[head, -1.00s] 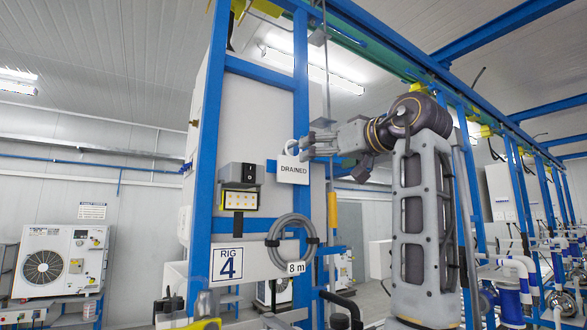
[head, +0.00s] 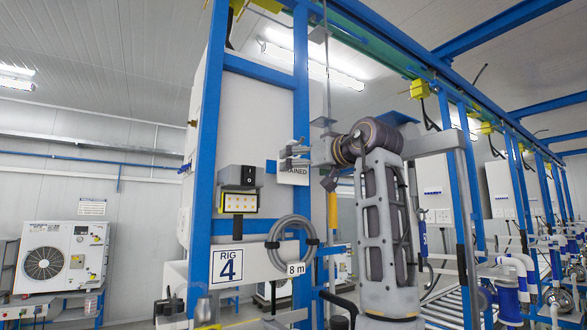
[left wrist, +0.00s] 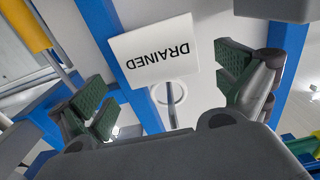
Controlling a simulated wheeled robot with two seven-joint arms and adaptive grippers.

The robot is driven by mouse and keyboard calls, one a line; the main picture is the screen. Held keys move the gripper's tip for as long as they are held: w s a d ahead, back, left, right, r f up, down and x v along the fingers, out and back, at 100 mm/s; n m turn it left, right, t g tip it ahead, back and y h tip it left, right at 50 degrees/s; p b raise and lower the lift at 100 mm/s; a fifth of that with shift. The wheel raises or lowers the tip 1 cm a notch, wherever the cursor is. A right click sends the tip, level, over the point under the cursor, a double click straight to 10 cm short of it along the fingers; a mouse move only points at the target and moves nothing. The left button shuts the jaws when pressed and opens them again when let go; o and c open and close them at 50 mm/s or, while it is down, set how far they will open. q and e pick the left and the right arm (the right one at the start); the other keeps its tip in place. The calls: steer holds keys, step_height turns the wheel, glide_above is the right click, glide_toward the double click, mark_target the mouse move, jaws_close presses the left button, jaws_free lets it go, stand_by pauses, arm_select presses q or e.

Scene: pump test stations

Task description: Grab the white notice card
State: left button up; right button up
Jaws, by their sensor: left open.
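The white notice card (head: 291,180) reads DRAINED and hangs on the front of the blue-framed rig panel. In the head view my left gripper (head: 287,157) is in front of its upper part and hides some of it. In the left wrist view the card (left wrist: 153,52) appears upside down, beyond and between the two green-padded fingers of my left gripper (left wrist: 162,84). The gripper is open, and neither finger is visibly touching the card. A pale ring (left wrist: 170,93) shows at the card's edge. My right gripper is not in view.
Left of the card, a grey lamp box (head: 238,177) sits on the rig. Below it are a coiled grey hose (head: 292,240) and a RIG 4 sign (head: 228,265). A blue upright (head: 301,90) runs close behind the gripper. A yellow-sleeved pole (head: 332,210) stands just right of the card.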

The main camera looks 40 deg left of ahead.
mark_target(294, 176)
arm_select(q)
steer(key=shift+d, duration=0.1)
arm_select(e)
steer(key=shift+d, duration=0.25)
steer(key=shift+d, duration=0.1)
arm_select(q)
steer(key=p+x, duration=0.2)
steer(key=x, duration=0.3)
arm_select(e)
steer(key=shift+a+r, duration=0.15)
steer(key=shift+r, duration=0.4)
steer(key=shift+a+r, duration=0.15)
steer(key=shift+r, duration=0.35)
